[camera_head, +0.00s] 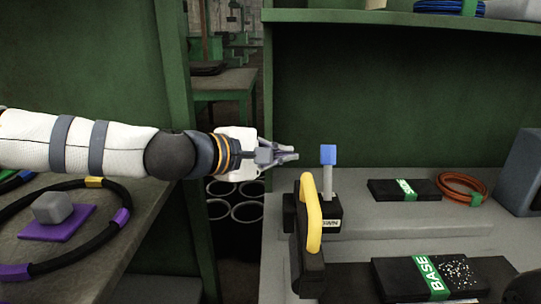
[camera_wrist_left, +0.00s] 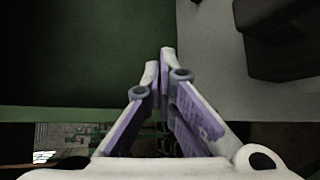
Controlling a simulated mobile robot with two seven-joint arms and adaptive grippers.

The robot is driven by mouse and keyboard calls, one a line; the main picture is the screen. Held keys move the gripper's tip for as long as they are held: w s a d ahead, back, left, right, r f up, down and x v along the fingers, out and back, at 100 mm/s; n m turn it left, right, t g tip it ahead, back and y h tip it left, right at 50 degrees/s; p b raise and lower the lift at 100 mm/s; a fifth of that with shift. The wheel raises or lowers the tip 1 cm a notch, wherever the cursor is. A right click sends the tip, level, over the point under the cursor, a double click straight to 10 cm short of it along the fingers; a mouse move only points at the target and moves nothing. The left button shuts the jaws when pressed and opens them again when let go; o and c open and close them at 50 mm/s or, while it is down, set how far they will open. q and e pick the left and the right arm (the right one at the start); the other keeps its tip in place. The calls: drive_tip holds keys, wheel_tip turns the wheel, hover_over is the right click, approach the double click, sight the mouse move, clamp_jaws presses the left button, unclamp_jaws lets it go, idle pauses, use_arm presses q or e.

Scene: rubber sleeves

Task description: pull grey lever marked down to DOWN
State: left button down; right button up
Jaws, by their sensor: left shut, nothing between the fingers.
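The grey lever (camera_head: 327,184) with a blue cap (camera_head: 328,154) stands upright from a black box (camera_head: 325,216) on the grey bench. A pale label on the box's front is partly covered; the letters that show look like the end of DOWN. My left gripper (camera_head: 291,154) comes in from the left at about the height of the blue cap. It is shut and empty, a short way left of the lever in the picture, apart from it. In the left wrist view its fingertips (camera_wrist_left: 161,58) meet; the lever cannot be made out there. My right gripper does not show.
A yellow handle (camera_head: 312,213) on a dark body stands in front of the lever box. Black blocks labelled SIDE (camera_head: 385,189) and BASE (camera_head: 403,281), and an orange coil (camera_head: 462,187), lie to the right. A green post (camera_head: 171,90) stands behind my left arm.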

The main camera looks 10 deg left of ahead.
sight(328, 174)
use_arm(q)
drive_tip(key=d, duration=0.4)
drive_tip(key=shift+d+r+p, duration=0.15)
drive_tip(key=shift+r+p, duration=0.15)
drive_tip(key=shift+p, duration=0.1)
